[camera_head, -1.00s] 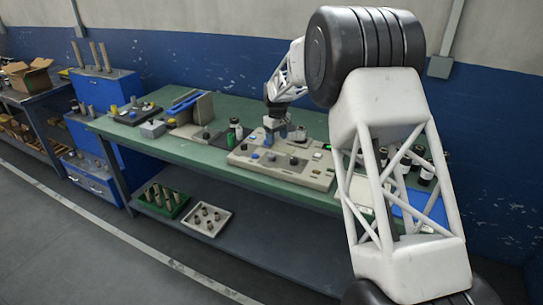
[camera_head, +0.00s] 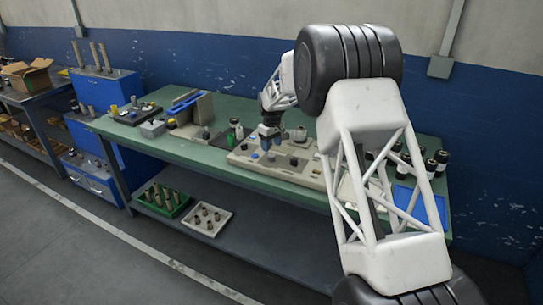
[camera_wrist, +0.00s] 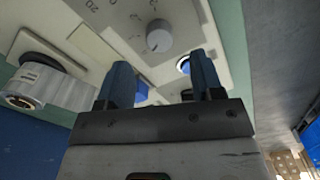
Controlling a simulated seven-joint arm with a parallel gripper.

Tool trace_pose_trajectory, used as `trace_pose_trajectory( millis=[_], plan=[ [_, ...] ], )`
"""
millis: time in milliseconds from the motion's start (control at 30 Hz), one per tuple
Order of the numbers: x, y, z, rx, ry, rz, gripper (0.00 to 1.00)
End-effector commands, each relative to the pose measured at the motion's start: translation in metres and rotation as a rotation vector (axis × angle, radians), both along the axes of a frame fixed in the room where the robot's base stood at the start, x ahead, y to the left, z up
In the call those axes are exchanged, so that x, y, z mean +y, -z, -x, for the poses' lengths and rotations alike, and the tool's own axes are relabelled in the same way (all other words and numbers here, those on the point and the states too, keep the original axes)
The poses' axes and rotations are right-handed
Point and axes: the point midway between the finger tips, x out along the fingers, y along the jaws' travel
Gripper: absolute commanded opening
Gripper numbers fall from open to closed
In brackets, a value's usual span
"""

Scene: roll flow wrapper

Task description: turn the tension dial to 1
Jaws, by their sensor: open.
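A round light-grey dial (camera_wrist: 158,38) with a pointer mark sits on the beige machine panel (camera_wrist: 190,22) in the wrist view. Printed scale numbers, one of them 20, stand around it; I cannot read a 1 or a name label. My gripper (camera_wrist: 161,68) is open and empty, its two blue fingers apart in front of the panel. The dial lies beyond the fingertips, roughly centred between them and not gripped. In the head view my gripper (camera_head: 268,132) hangs over the beige machine (camera_head: 300,178), and I cannot single out the dial there.
A blue button (camera_wrist: 141,92) shows between the fingers, and a blue-ringed part (camera_wrist: 183,66) is by the right finger. Dark bottles (camera_head: 437,163) and a blue tray (camera_head: 420,206) stand right on the green bench (camera_head: 185,147). A grey-blue device (camera_head: 190,110) stands left.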

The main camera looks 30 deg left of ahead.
Motion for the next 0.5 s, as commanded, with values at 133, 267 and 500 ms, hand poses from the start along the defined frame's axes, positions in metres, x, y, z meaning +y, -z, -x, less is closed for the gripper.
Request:
trace_pose_trajectory(
  millis=[133, 267, 500],
  plan=[
    [0.000, 0.019, 0.000, 0.001, 0.000, 0.001, 0.61],
    [0.000, 0.034, 0.000, 0.000, 0.000, 0.000, 0.61],
    [0.000, 0.053, 0.000, 0.000, 0.000, 0.000, 0.61]
  ],
)
